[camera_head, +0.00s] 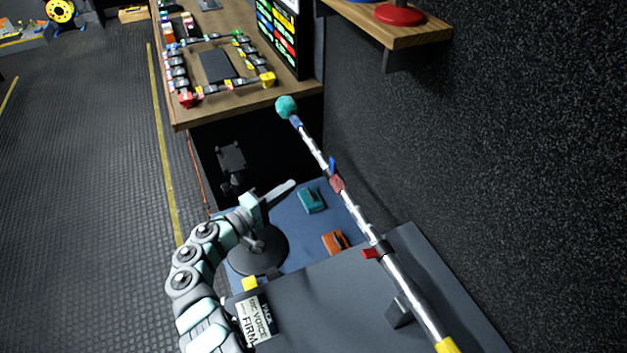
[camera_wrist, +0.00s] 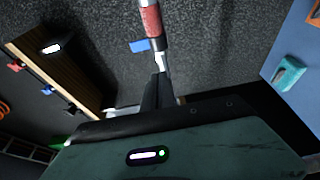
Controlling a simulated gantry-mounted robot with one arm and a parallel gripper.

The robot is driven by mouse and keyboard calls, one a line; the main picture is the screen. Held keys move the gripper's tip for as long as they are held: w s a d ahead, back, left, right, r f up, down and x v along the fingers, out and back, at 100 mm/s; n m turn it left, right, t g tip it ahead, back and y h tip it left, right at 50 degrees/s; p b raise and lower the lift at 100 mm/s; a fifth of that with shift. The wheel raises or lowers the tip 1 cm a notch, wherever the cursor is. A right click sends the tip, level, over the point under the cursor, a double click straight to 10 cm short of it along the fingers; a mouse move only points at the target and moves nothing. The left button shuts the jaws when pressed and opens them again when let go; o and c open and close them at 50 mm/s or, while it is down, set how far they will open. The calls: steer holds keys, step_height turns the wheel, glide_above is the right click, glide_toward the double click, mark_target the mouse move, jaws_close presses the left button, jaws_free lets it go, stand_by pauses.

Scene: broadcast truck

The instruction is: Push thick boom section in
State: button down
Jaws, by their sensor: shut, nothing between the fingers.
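The boom (camera_head: 357,211) is a silver telescoping pole running diagonally from a teal ball tip (camera_head: 286,107) down to a yellow end (camera_head: 446,345). My gripper (camera_head: 290,184) is shut and empty, left of the boom near the collar's height in the picture. In the wrist view the closed dark fingers (camera_wrist: 160,78) point toward the silver tube, with the red collar (camera_wrist: 152,20) and blue lever (camera_wrist: 140,46) beyond. Whether they touch it is unclear.
A teal clip (camera_head: 312,199) and an orange clip (camera_head: 335,241) lie on a blue mat (camera_head: 295,235). A wooden desk (camera_head: 183,118) with a control panel stands behind. A wooden shelf (camera_head: 425,33) juts from the dark wall at upper right.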

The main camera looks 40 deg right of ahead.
steer(key=s+d, duration=0.3)
steer(key=d, duration=0.5)
steer(key=shift+s+d, duration=0.15)
steer(key=shift+d, duration=0.2)
stand_by(0.5)
steer(key=shift+s+p, duration=0.1)
steer(key=shift+p, duration=0.25)
steer(key=s+a+p, duration=0.4)
steer(key=s+p, duration=0.4)
steer(key=s, duration=0.7)
steer(key=shift+s, duration=0.4)
steer(key=shift+r, duration=0.15)
